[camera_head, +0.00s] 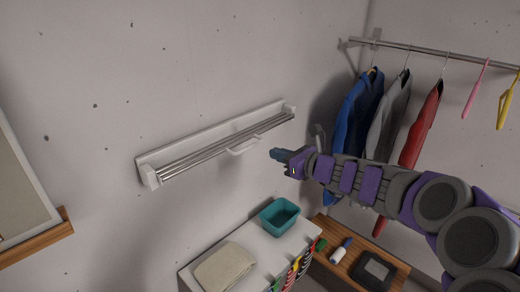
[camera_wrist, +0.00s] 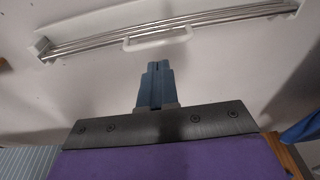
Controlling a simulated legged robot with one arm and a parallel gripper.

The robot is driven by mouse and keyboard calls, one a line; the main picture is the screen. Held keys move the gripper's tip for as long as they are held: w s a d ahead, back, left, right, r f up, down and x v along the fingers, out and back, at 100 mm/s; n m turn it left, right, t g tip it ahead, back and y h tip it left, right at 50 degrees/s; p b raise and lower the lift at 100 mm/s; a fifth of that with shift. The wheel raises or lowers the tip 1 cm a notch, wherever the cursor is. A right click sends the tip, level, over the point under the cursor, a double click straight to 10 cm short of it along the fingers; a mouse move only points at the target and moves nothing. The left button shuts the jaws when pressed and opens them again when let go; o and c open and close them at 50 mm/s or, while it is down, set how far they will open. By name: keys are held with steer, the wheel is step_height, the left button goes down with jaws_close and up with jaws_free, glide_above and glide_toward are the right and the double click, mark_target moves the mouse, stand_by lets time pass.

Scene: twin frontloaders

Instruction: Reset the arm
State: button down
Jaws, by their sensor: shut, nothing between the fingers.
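My gripper (camera_head: 277,154) is at the end of my purple and grey arm, which reaches in from the right in the head view. Its blue fingers are together and empty, and they also show in the wrist view (camera_wrist: 156,68). The fingers point toward the wall, near a wall-mounted rack with metal bars (camera_head: 215,145) and a white handle (camera_head: 243,146). In the wrist view the rack (camera_wrist: 215,22) and its handle (camera_wrist: 157,40) are beyond the fingertips. The fingers appear apart from the handle.
Below is a white cabinet top (camera_head: 250,244) with a teal bin (camera_head: 280,216) and a folded beige cloth (camera_head: 225,267). A wooden bench (camera_head: 350,266) stands to its right. Blue, grey and red garments (camera_head: 357,105) hang from a rail (camera_head: 435,52) behind my arm.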

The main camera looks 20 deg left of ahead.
steer(key=v, duration=0.6)
steer(key=s+d+f+n+g+h, duration=0.1)
steer(key=s+f+n+g+h, duration=0.15)
steer(key=s+n, duration=0.55)
steer(key=s+d+f+n+g+h, duration=0.1)
steer(key=s+d+n+g, duration=0.3)
steer(key=s, duration=0.7)
steer(key=s+d+f+n+h+b, duration=0.1)
steer(key=s+d+f+n+h, duration=0.4)
steer(key=s+d, duration=0.5)
steer(key=s+d+f+n+g+h+b, duration=0.1)
steer(key=s+d+f+n+h, duration=0.4)
steer(key=s+d, duration=0.6)
steer(key=d+f+h, duration=0.1)
steer(key=d, duration=0.2)
steer(key=shift+s+d+f+n, duration=0.25)
steer(key=shift+s+f+n, duration=0.05)
steer(key=shift+f+n, duration=0.1)
steer(key=shift+a, duration=0.2)
